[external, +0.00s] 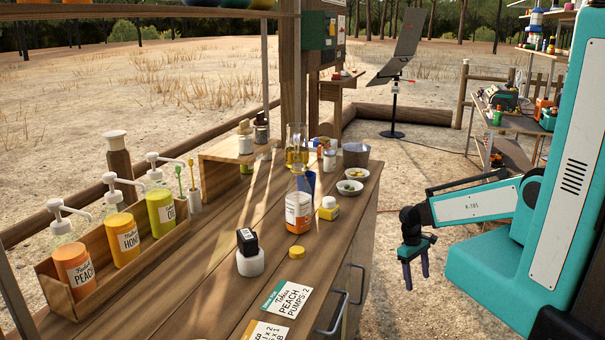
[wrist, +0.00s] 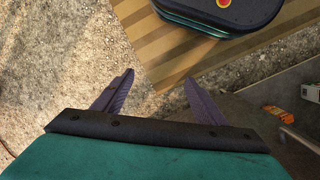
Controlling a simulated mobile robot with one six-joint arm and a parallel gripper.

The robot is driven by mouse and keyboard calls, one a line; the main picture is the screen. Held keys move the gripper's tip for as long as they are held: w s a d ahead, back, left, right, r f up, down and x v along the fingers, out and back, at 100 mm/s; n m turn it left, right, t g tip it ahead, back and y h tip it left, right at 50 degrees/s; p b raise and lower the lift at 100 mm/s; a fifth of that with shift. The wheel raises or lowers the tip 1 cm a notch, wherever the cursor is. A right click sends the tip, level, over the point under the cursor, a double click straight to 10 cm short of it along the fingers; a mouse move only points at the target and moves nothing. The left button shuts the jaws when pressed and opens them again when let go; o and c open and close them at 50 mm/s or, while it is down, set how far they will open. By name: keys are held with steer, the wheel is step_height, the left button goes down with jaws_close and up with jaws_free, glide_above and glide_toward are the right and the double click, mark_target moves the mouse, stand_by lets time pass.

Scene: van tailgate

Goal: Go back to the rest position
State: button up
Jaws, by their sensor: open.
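My gripper (external: 415,272) hangs open and empty at the end of my teal arm, to the right of the wooden counter (external: 215,270). It points down over the gravelly ground, clear of the counter. In the wrist view, the two dark purple fingers (wrist: 155,90) are spread wide with nothing between them. Below them are bare ground and the edge of a striped surface.
On the counter stand an orange-labelled bottle (external: 298,208), a dark-capped white jar (external: 249,252), bowls (external: 350,187) and a wooden rack of pump bottles (external: 120,250). Cards (external: 286,298) lie near the front. A metal handle (external: 335,315) juts from the counter's side.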

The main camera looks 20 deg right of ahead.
steer(key=s+a+f+m+g+y+p, duration=0.1)
steer(key=s+a, duration=0.1)
steer(key=s, duration=0.7)
steer(key=s+a+f+m+g, duration=0.1)
steer(key=s+a+f+g, duration=0.1)
steer(key=s, duration=0.6)
steer(key=shift+s+a+f+g+y+p, duration=0.15)
steer(key=shift+s+a+g+y+p, duration=0.2)
steer(key=shift+a+y, duration=0.1)
